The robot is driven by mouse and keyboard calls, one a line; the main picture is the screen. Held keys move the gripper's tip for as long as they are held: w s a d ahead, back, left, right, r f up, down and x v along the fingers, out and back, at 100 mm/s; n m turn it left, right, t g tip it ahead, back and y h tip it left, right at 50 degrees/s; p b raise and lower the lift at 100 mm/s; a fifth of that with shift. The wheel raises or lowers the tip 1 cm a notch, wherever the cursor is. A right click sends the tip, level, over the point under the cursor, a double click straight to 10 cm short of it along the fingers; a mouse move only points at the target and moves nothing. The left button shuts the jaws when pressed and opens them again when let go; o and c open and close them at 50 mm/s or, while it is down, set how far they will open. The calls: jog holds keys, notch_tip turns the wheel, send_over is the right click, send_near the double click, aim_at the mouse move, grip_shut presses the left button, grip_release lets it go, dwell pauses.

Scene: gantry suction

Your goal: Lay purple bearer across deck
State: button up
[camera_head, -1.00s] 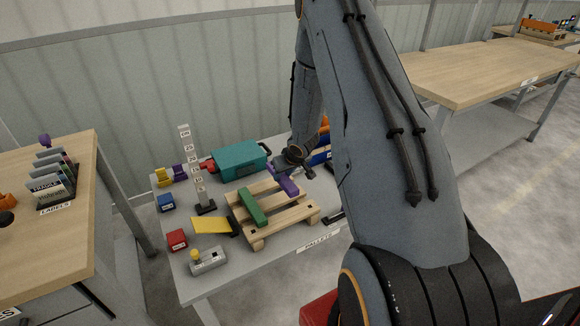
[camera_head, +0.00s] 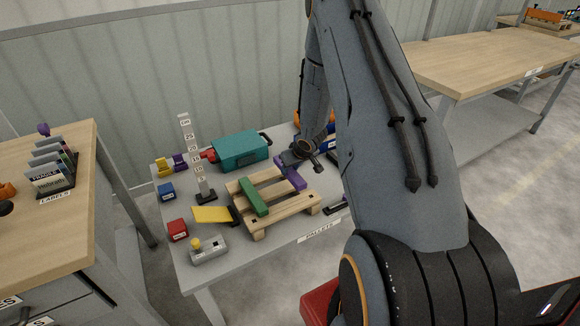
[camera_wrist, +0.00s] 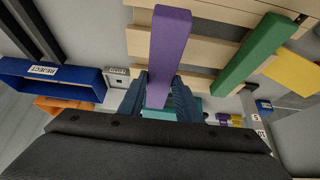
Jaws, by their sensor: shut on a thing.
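The purple bearer (camera_head: 290,172) is a long bar at the right side of the small wooden pallet (camera_head: 272,216). It also shows in the wrist view (camera_wrist: 168,50), with one end between my fingers. My gripper (camera_head: 299,152) is shut on that far end; in the wrist view its fingers (camera_wrist: 160,98) flank the bar. The bearer runs roughly parallel to a green bearer (camera_head: 252,197), which lies across the pallet's slats at the left. I cannot tell whether the purple bearer touches the deck.
A teal case (camera_head: 240,151) stands behind the pallet. A height gauge (camera_head: 194,160), a yellow wedge (camera_head: 213,214), a red block (camera_head: 177,230) and a button box (camera_head: 208,250) are to the left. A blue reject bin (camera_wrist: 52,78) is on the pallet's other side.

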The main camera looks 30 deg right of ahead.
aim_at(293, 174)
jog(key=shift+f+b, duration=0.95)
jog(key=shift+f, duration=0.55)
jog(key=shift+p, duration=0.65)
dwell(0.7)
jog(key=shift+f+b, duration=0.75)
jog(key=shift+f, duration=0.3)
jog(key=o, duration=1.2)
jog(key=shift+v, duration=3.9)
